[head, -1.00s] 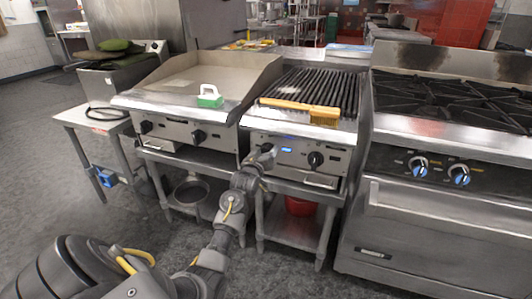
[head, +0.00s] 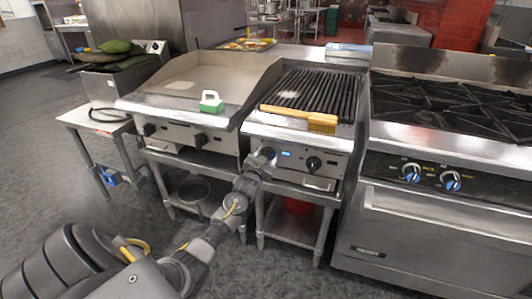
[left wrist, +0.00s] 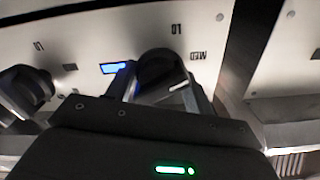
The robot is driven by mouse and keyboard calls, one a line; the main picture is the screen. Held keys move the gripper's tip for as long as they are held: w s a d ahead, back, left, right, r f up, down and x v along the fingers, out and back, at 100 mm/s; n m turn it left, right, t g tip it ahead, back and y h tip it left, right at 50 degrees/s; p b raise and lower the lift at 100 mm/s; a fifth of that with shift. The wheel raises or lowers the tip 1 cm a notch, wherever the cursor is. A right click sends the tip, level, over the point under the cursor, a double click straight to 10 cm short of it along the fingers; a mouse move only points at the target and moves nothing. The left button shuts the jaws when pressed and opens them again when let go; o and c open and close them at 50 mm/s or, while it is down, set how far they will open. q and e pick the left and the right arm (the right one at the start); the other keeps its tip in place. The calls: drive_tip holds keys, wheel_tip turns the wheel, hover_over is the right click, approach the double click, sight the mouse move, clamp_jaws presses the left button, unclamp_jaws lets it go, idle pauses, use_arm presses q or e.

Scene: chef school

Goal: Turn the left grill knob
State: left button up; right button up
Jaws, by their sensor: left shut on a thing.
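The charbroiler grill (head: 272,124) stands in the middle of the head view, with black grates and a metal front panel. My left gripper (head: 266,155) is at the left end of that panel and mostly hides the left knob there. In the left wrist view the black left knob (left wrist: 157,68) sits between the two fingers of my gripper (left wrist: 160,88), which is shut on it. The grill's right knob (head: 313,163) is free; it also shows in the left wrist view (left wrist: 28,88). A lit blue display (left wrist: 113,68) is between the knobs. My right gripper is out of view.
A griddle (head: 165,105) with its own black knobs stands left of the grill, with a green-and-white scraper (head: 211,102) on it. A wooden-handled brush (head: 322,122) lies on the grill. A range (head: 440,130) with blue-marked knobs stands to the right. Open floor lies at front left.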

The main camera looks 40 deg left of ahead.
use_arm(q)
drive_tip(key=m+p, duration=0.3)
drive_tip(key=m, duration=0.5)
drive_tip(key=shift+p, duration=0.3)
drive_tip(key=m+p, duration=0.3)
drive_tip(key=m, duration=0.7)
drive_tip(key=shift+f, duration=0.15)
drive_tip(key=shift+m+p, duration=0.4)
drive_tip(key=shift+m, duration=0.2)
drive_tip(key=shift+f+m+p, duration=0.1)
drive_tip(key=shift+m+p, duration=0.5)
drive_tip(key=shift+m, duration=1.5)
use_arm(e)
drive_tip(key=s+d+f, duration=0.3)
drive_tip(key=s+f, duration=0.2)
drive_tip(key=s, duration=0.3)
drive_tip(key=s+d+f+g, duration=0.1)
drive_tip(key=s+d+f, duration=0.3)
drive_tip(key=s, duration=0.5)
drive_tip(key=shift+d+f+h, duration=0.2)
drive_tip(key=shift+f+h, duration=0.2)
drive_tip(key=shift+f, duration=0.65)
use_arm(q)
drive_tip(key=o, duration=0.6)
drive_tip(key=shift+o, duration=0.5)
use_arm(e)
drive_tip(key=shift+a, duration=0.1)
use_arm(q)
drive_tip(key=shift+s, duration=0.1)
